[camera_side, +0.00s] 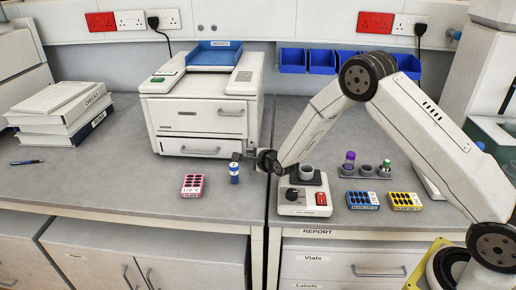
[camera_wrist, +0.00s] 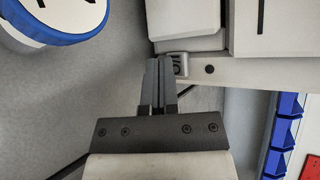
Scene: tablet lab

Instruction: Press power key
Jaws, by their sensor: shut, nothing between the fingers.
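The white machine (camera_side: 200,113) stands at the back of the left bench. My gripper (camera_side: 237,156) is at its lower right front, with the fingers pointing left. In the wrist view my gripper (camera_wrist: 159,62) is shut and empty. Its tips overlap the left edge of a small grey key-like part (camera_wrist: 181,65) on the machine's white base (camera_wrist: 250,71). I cannot tell whether the tips touch it, nor whether it is the power key. A small black round spot (camera_wrist: 210,69) sits to its right. In the side view the gripper hides that corner.
A blue-and-white vial (camera_side: 234,174) stands just below my gripper; it looms top left in the wrist view (camera_wrist: 50,20). A pink pill pack (camera_side: 192,186) lies left of it. A white device (camera_side: 305,200) with a red switch stands right. The front left bench is mostly clear.

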